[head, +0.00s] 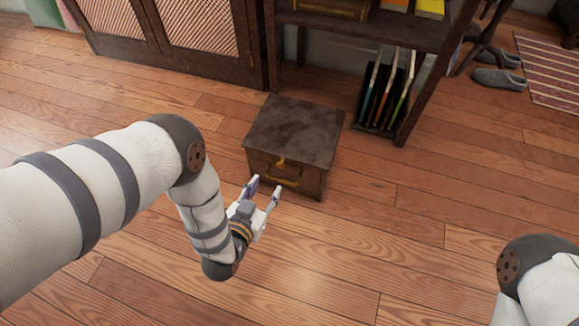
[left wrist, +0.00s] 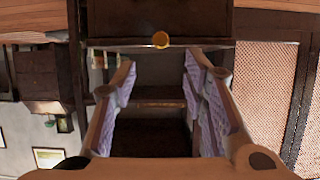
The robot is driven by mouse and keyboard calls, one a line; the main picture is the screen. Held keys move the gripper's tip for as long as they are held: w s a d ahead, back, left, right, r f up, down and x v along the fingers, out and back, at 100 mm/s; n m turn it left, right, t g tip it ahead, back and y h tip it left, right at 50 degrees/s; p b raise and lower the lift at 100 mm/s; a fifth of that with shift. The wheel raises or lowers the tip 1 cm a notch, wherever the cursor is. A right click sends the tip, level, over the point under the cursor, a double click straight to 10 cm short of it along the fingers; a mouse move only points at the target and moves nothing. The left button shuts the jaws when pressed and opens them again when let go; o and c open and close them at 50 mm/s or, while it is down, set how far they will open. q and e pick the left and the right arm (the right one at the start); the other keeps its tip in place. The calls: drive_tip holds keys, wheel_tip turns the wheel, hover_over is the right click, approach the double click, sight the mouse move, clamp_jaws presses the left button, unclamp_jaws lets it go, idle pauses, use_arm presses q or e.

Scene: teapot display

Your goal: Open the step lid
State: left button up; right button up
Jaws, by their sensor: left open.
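The step box (head: 295,130) is a dark wooden box on the floor with a flat, worn grey-brown lid, which lies closed. In the left wrist view, the knob (left wrist: 161,40) shows beyond and between the open fingers (left wrist: 160,68). My right gripper is out of view.
A dark shelf (head: 385,30) with upright books (head: 385,90) stands behind and right of the box. A lattice-door cabinet (head: 200,30) is behind left. Slippers (head: 498,78) and a striped rug (head: 550,75) lie far right. The wooden floor (head: 400,250) in front is clear.

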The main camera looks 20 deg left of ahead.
sight(280, 165)
use_arm(q)
drive_tip(key=b+x, duration=0.4)
drive_tip(key=x, duration=0.6)
drive_tip(key=shift+w+f+b, duration=0.1)
drive_tip(key=shift+f+b, duration=0.15)
drive_tip(key=shift+b, duration=0.05)
drive_tip(key=shift+w, duration=0.3)
drive_tip(key=shift+r, duration=0.1)
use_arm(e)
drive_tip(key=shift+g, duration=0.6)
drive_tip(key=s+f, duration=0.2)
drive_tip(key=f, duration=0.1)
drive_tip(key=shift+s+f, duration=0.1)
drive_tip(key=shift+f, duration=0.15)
use_arm(q)
drive_tip(key=shift+c, duration=0.2)
clamp_jaws()
